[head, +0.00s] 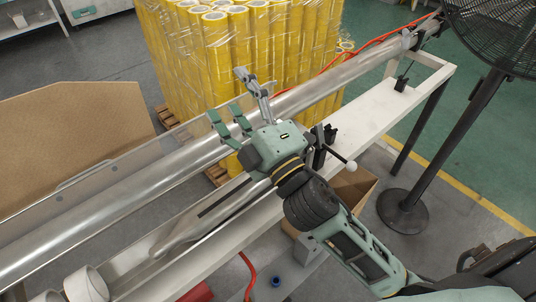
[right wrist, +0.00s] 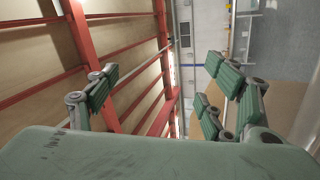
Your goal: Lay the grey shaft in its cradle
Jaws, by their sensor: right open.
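A long shiny grey shaft (head: 330,84) runs diagonally across the head view, from the lower left to the upper right. Its far end meets a grey holder (head: 411,40) at the far end of the white bench; I cannot tell how it is seated there. My right gripper (head: 230,97) is open and overlaps the middle of the shaft in the picture, hiding part of it. In the right wrist view the finger pairs (right wrist: 160,95) stand wide apart with no shaft between them. A black bracket with a lever (head: 325,140) stands beside the gripper. My left gripper is not in view.
A white bench (head: 375,113) runs below the shaft. Wrapped yellow rolls (head: 210,50) stand behind it on a pallet. A black fan (head: 460,115) stands at the right. White rings (head: 88,285) are at the lower left. A cardboard panel (head: 70,130) is at the left.

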